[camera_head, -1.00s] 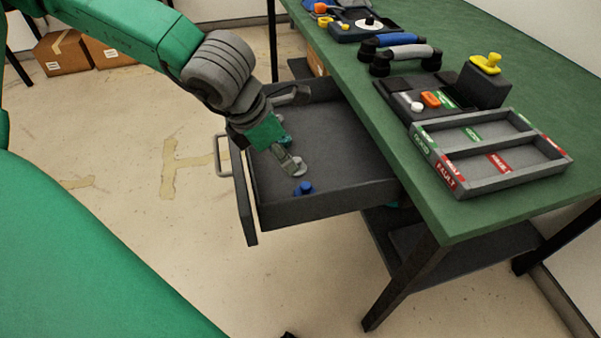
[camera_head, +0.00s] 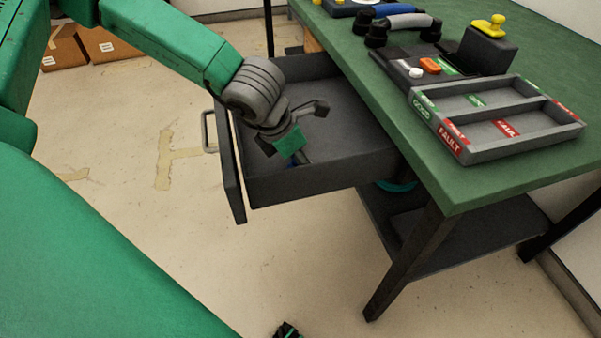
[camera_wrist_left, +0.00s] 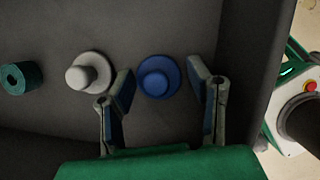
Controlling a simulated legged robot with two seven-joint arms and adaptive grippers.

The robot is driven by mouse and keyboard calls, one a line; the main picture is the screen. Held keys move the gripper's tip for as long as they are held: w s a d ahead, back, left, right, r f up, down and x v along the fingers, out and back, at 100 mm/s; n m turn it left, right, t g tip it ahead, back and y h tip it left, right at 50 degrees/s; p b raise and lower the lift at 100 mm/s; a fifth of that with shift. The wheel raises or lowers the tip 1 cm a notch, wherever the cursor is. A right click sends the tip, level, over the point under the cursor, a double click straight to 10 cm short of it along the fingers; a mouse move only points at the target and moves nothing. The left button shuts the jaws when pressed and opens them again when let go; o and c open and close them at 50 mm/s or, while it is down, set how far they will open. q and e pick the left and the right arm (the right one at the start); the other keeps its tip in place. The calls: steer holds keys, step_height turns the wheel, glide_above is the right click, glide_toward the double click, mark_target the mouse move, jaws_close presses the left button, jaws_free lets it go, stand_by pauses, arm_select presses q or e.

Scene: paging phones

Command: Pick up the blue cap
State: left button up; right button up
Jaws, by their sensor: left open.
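The blue cap (camera_wrist_left: 157,77) lies on the drawer floor, in the left wrist view between and just ahead of my left gripper's (camera_wrist_left: 164,92) two open fingers. In the head view only a bit of blue shows by my left gripper (camera_head: 298,155), which reaches down into the open drawer (camera_head: 320,188) near its front. My fingers stand apart on either side of the cap, and I cannot tell whether they touch it. My right gripper is not clearly in view; a small dark part shows at the bottom edge of the head view.
In the left wrist view a white-grey cap (camera_wrist_left: 88,73) sits just left of the left finger, and a green ring (camera_wrist_left: 20,78) lies farther left. The drawer wall is close on the right. The green table (camera_head: 455,192) carries a sorting tray (camera_head: 490,153) and handsets (camera_head: 400,22).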

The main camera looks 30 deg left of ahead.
arm_select(q)
steer(key=shift+w+d+f, duration=0.1)
steer(key=shift+w+f, duration=0.05)
steer(key=shift+f, duration=0.25)
steer(key=shift+a, duration=0.45)
steer(key=shift+c, duration=0.9)
steer(key=shift+a, duration=0.15)
steer(key=c, duration=0.5)
steer(key=shift+c, duration=0.6)
steer(key=shift+d, duration=0.4)
jaws_close()
steer(key=shift+a, duration=0.15)
